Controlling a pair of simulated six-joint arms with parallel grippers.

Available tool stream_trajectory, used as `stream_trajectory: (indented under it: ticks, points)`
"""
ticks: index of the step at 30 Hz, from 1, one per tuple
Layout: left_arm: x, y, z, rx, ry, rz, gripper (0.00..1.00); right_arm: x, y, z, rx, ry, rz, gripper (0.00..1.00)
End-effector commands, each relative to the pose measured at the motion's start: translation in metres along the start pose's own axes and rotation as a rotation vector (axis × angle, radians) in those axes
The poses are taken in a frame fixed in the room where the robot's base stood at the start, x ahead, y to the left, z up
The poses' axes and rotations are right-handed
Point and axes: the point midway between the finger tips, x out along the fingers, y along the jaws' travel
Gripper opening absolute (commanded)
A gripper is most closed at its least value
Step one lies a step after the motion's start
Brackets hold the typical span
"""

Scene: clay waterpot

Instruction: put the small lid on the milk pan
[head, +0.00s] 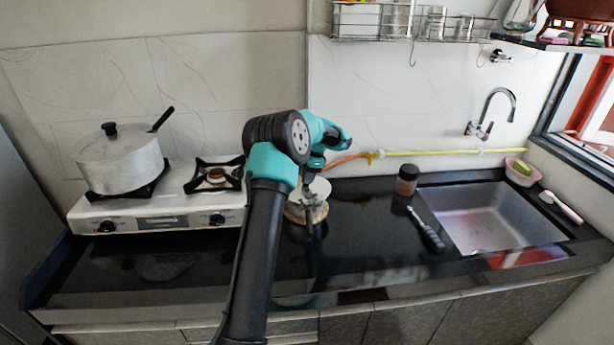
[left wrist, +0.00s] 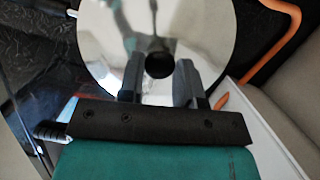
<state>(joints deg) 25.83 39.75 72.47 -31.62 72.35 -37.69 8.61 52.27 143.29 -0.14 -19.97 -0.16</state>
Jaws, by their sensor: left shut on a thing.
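The small lid (left wrist: 210,40) is a shiny round metal disc with a black knob (left wrist: 158,65). In the left wrist view it lies beneath my left gripper (left wrist: 158,80), whose two fingers are shut around the knob. In the head view my left gripper (head: 314,168) is over the counter right of the stove, and the lid (head: 321,188) shows pale below it. What looks like the milk pan (head: 296,214) is just under the lid, largely hidden by my arm. I cannot tell whether lid and pan touch. My right gripper is not in view.
A covered metal pot (head: 120,163) stands on the left burner of the white stove (head: 160,218); the right burner (head: 217,176) is bare.

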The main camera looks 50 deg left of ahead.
Motion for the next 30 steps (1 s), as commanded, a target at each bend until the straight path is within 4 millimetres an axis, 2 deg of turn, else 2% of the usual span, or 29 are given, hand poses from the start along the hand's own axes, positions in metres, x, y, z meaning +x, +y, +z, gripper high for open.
stream_trajectory:
  ticks: [30]
  points:
    - [0.011, 0.0, -0.003, 0.0, -0.001, 0.001, 0.0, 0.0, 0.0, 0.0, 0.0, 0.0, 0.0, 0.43]
